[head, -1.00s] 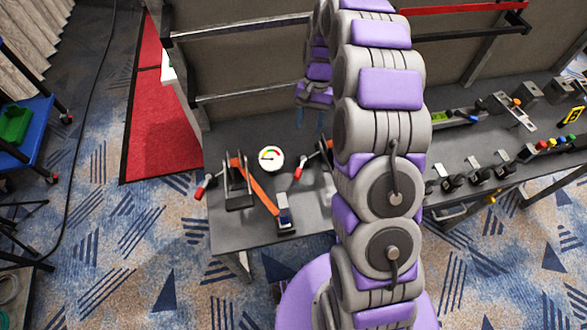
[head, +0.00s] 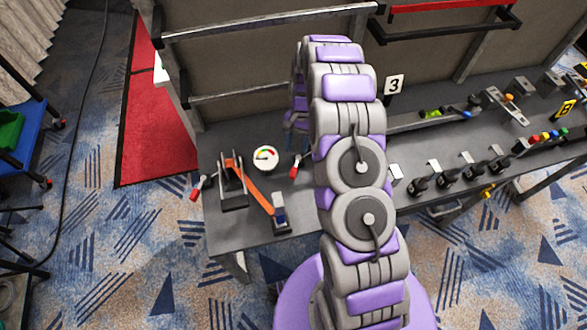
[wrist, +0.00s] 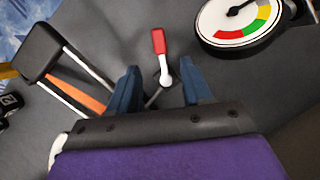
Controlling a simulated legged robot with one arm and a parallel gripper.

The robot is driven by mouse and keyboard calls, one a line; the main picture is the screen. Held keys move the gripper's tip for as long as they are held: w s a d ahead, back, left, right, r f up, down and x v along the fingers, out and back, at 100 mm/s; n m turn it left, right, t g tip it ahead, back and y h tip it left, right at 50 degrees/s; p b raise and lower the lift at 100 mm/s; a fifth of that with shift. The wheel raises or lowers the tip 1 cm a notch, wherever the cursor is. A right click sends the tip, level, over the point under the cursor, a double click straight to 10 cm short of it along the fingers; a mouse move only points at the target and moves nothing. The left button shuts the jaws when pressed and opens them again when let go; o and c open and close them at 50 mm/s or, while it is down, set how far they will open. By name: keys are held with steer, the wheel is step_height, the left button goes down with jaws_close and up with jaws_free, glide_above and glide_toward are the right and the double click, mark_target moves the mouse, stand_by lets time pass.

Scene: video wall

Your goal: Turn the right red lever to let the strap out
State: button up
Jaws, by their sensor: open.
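The right red lever (head: 294,172) has a red grip on a pale shaft and sits on the grey table, right of the gauge. In the wrist view the lever (wrist: 159,45) lies ahead of the gap between my blue fingers, its red grip pointing up the picture. My gripper (wrist: 159,73) is open, a finger on either side of the lever's line; I cannot tell whether either touches it. In the head view my gripper (head: 296,123) is small and partly hidden by my arm. The orange strap (head: 257,193) runs from a black frame (head: 232,190) to a small block.
A round gauge (head: 265,157) stands close to the lever; it also shows in the wrist view (wrist: 238,18). A second red lever (head: 196,192) is at the table's left end. Metal rails (head: 240,95) cross the wall behind. Several black-based levers (head: 445,178) stand farther right.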

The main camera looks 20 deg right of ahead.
mark_target(294, 170)
steer(key=b+x, duration=0.1)
steer(key=x, duration=0.9)
steer(key=shift+c, duration=0.4)
jaws_close()
